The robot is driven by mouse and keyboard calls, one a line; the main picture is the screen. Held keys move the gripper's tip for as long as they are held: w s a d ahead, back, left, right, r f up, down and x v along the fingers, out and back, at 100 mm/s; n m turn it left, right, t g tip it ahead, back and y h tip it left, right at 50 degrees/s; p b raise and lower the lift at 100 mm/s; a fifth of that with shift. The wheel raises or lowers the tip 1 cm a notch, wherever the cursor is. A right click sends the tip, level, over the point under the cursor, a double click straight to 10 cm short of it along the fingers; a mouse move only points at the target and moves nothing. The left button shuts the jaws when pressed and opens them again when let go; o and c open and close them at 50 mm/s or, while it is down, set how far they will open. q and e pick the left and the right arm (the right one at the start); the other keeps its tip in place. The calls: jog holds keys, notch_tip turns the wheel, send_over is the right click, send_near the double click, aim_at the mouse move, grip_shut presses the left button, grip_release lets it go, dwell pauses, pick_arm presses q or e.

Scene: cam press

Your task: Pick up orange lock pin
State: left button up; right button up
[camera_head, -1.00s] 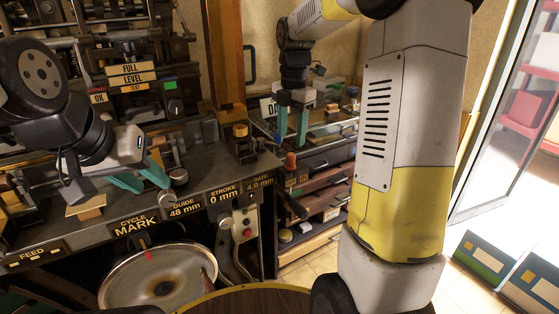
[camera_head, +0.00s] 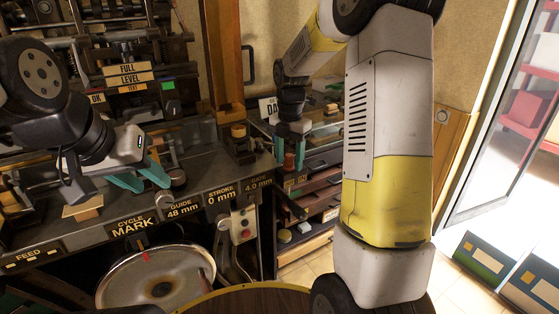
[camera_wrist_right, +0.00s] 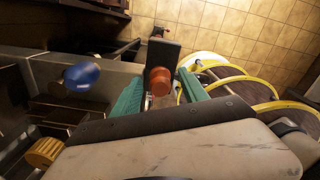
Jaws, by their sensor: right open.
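The orange lock pin (camera_wrist_right: 160,82) shows in the right wrist view as a round orange-red knob in front of a dark upright plate. It lies between the two teal fingers of my right gripper (camera_wrist_right: 160,78). The fingers are apart, with a gap on each side of the knob. In the head view my right gripper (camera_head: 290,165) points down at the right end of the machine's front, and the pin is mostly hidden there.
A blue knob (camera_wrist_right: 82,76) and a yellow ribbed knob (camera_wrist_right: 43,152) sit left of the right gripper in the wrist view. A black lever (camera_head: 291,207) juts out below it in the head view. A metal handwheel (camera_head: 125,288) fills the lower front. Drawers stand behind.

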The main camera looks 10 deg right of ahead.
grip_shut()
jog(key=shift+r, duration=0.1)
